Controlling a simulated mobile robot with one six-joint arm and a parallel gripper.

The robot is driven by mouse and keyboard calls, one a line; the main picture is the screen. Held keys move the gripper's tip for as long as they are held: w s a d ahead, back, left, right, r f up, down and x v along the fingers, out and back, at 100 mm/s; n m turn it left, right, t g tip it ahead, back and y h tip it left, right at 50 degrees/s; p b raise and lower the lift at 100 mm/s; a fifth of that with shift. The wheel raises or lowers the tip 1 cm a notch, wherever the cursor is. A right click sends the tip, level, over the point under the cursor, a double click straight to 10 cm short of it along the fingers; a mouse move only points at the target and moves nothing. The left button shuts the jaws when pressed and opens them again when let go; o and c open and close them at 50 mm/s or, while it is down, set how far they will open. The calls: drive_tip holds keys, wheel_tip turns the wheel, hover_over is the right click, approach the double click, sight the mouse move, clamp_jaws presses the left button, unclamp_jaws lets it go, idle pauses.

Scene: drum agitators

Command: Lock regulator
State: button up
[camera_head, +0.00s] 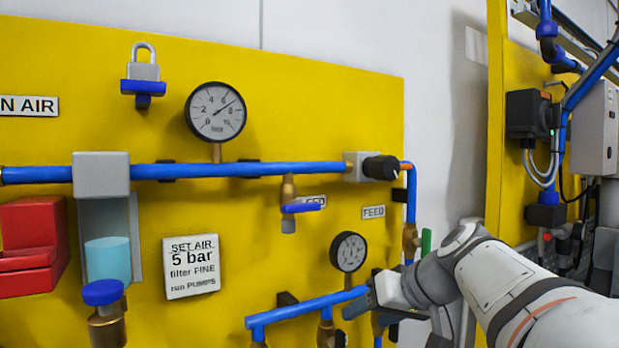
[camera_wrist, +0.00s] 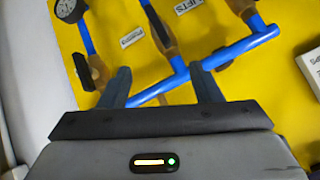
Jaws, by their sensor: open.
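The regulator is likely the grey block with a black knob (camera_head: 380,168) at the right end of the upper blue pipe in the head view. A grey padlock (camera_head: 143,72) hangs at the upper left of the yellow panel, with a blue piece at its base. My gripper (camera_head: 362,302) is below the regulator, by the lower blue pipe, apart from both regulator and padlock. In the wrist view my gripper (camera_wrist: 165,85) has its fingers apart, with a blue branched pipe (camera_wrist: 232,52) beyond them. I cannot tell whether the fingers touch that pipe.
A large gauge (camera_head: 216,112) sits above the upper pipe, and a small gauge (camera_head: 348,252) is just above my gripper. A blue-handled valve (camera_head: 300,207) hangs from the upper pipe. A red box (camera_head: 32,245) and filter bowl (camera_head: 107,258) are at left.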

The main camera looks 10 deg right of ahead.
drive_tip(key=w+d+r+n+t, duration=0.1)
drive_tip(key=w+d+r+t, duration=0.1)
drive_tip(key=d+r, duration=0.3)
drive_tip(key=w+d+r+t, duration=0.1)
drive_tip(key=d+r+t, duration=0.15)
drive_tip(key=r, duration=0.55)
drive_tip(key=n+t+y+b, duration=0.1)
drive_tip(key=n+t, duration=0.2)
drive_tip(key=t, duration=0.1)
approach(406, 165)
drive_tip(key=w, duration=0.1)
drive_tip(key=p+x, duration=0.2)
drive_tip(key=x, duration=0.6)
drive_tip(key=shift+a, duration=0.15)
